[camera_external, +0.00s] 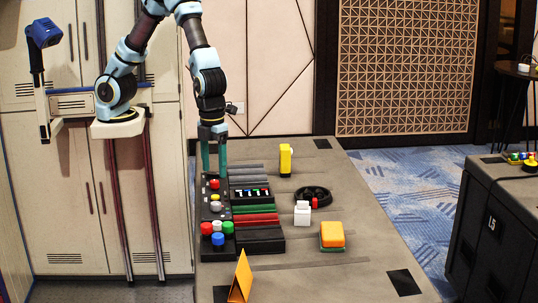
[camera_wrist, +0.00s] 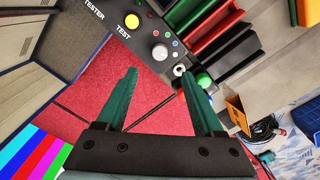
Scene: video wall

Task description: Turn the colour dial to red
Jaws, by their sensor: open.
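The colour dial (camera_wrist: 160,52) is a round silver knob on the dark control panel (camera_wrist: 147,70), ringed by small coloured dots; its pointer is too small to read. A pale knob that looks like the dial (camera_external: 215,206) shows in the external view, mid-panel. My gripper (camera_wrist: 160,69) is open and empty, its two teal fingers apart, with the dial between and beyond the tips in the wrist view. In the external view my gripper (camera_external: 214,168) points down over the far end of the panel. I cannot tell whether it touches anything.
A yellow button (camera_wrist: 131,21) sits beside the dial. Red (camera_external: 206,228), green (camera_external: 228,227) and blue (camera_external: 218,239) buttons stand at the panel's near end. Coloured racks (camera_external: 254,208) lie right of it. An orange sign (camera_external: 240,277) stands in front.

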